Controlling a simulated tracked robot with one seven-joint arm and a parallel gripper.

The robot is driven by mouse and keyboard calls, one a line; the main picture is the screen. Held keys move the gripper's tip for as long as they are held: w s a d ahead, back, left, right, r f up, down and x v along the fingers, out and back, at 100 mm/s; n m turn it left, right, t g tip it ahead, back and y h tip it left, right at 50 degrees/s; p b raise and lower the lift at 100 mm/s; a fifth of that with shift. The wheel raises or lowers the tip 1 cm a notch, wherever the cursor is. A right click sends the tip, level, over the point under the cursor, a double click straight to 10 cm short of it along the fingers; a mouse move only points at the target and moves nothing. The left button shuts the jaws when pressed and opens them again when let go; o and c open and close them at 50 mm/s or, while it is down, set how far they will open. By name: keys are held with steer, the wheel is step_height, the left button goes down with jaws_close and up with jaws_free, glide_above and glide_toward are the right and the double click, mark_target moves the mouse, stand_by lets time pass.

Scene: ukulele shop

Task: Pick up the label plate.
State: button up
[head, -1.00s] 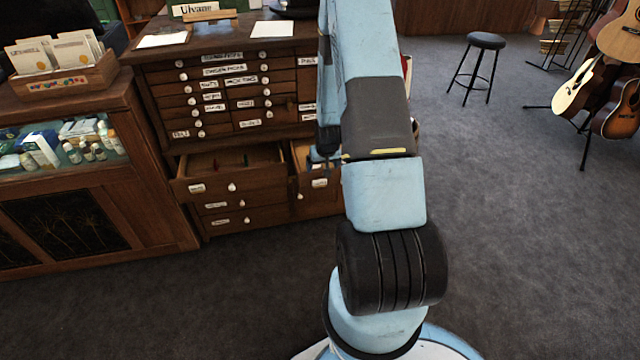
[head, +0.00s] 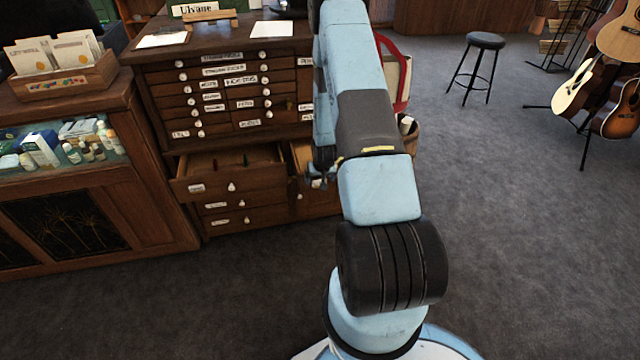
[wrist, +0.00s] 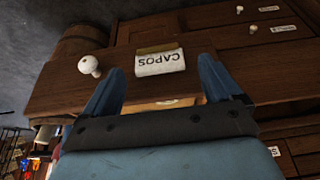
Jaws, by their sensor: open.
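A white label plate (wrist: 160,62) with the word CAPOS, upside down in the wrist view, is on a wooden drawer front (wrist: 70,82). A brass-coloured strip (wrist: 158,48) runs along one edge of it. My gripper (wrist: 160,66) is open and empty, with one blue finger to each side of the plate in the picture. I cannot tell how far the fingertips are from it.
A white round knob (wrist: 89,65) is beside the left finger. An open drawer (head: 215,186) stands out left of my gripper. A glass display case (head: 60,150) is farther left. A red-handled bag (head: 395,80) is behind my arm. The carpet to the right is clear up to a stool (head: 485,40).

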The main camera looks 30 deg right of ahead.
steer(key=shift+w+f, duration=0.2)
steer(key=shift+f, duration=0.25)
steer(key=shift+c, duration=0.2)
steer(key=c, duration=1.1)
